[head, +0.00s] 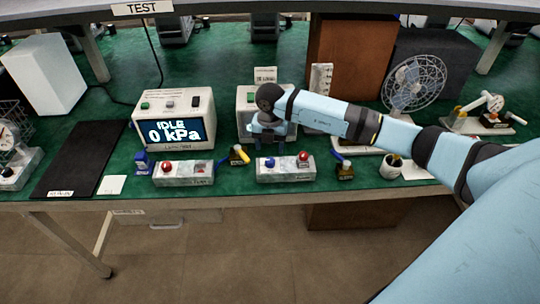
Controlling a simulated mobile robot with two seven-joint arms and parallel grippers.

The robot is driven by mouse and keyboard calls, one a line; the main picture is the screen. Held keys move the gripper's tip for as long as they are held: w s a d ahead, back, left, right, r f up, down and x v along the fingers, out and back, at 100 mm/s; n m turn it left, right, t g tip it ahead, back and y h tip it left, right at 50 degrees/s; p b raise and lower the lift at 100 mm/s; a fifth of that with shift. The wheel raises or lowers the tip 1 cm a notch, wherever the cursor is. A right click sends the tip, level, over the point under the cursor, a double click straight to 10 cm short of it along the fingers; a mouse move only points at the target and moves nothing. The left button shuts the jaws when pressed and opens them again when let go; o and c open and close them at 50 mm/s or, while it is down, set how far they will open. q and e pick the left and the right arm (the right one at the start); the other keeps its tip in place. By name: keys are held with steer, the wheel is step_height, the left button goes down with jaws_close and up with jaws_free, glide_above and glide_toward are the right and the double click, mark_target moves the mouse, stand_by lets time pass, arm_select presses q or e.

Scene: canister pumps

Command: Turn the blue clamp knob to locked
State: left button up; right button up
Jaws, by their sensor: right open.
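A blue knob (269,162) sits on the left part of a low grey block (286,174) near the front edge of the green bench. A red knob (304,157) is at the block's right end. My right gripper (268,147) points down just above and behind the blue knob. It is open, its fingers apart, and seems empty. I cannot tell whether it touches the knob. The knob's markings are too small to read. My left gripper is not in view.
A second grey block (183,173) with a red knob (166,167) lies to the left. Behind it a test unit (174,118) reads "IDLE 0 kPa". A white box is partly hidden behind my gripper. A fan (414,84) stands at the back right. A black mat (80,160) lies clear.

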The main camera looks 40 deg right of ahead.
mark_target(270, 160)
step_height(270, 160, up, 7)
steer(key=shift+r, duration=0.2)
stand_by(0.5)
